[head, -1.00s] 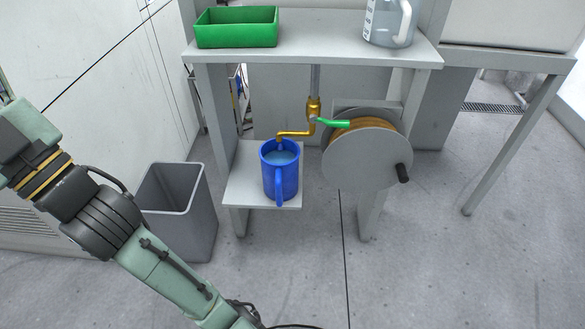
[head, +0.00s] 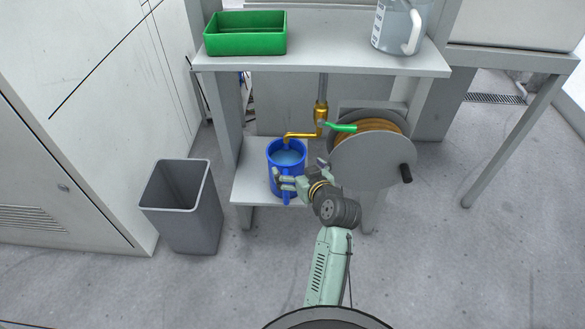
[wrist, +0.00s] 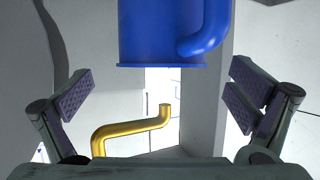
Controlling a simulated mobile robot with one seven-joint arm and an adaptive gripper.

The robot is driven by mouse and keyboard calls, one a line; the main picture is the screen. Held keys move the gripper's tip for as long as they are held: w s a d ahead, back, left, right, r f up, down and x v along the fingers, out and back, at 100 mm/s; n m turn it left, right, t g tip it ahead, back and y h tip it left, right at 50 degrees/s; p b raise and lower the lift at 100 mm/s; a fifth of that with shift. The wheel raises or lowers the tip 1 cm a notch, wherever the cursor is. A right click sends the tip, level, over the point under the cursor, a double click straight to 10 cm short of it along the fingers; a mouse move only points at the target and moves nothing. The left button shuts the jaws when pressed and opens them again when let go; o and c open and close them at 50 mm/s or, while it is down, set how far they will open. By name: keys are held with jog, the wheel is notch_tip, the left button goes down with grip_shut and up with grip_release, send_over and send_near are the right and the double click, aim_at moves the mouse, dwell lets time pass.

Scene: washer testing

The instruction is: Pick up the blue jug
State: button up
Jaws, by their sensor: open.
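The blue jug (head: 298,163) stands upright on the lower grey shelf, with pale liquid in it and the spout of a brass tap (head: 303,134) over its mouth. My gripper (head: 283,180) is open at the front of the jug, by its handle, and covers part of its lower body. In the wrist view, which looks upside down, the jug (wrist: 155,30) is at the top middle, its handle to the right, and the tap (wrist: 135,128) is below it. The open fingers (wrist: 160,85) are at either side with nothing between their pads. I cannot tell if they touch the jug.
The tabletop (head: 330,65) above carries a green tray (head: 245,45) and a clear jug (head: 398,28). A grey bin (head: 185,215) stands at the left. The floor in front is clear.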

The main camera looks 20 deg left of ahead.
aim_at(287, 155)
jog(key=p+x, duration=0.2)
jog(key=x, duration=0.7)
jog(key=shift+a+r, duration=0.1)
jog(key=shift+a, duration=0.05)
jog(key=shift+s, duration=0.1)
jog(key=shift+c, duration=0.4)
jog(key=c, duration=1.4)
jog(key=shift+r, duration=0.25)
jog(key=shift+c, duration=0.6)
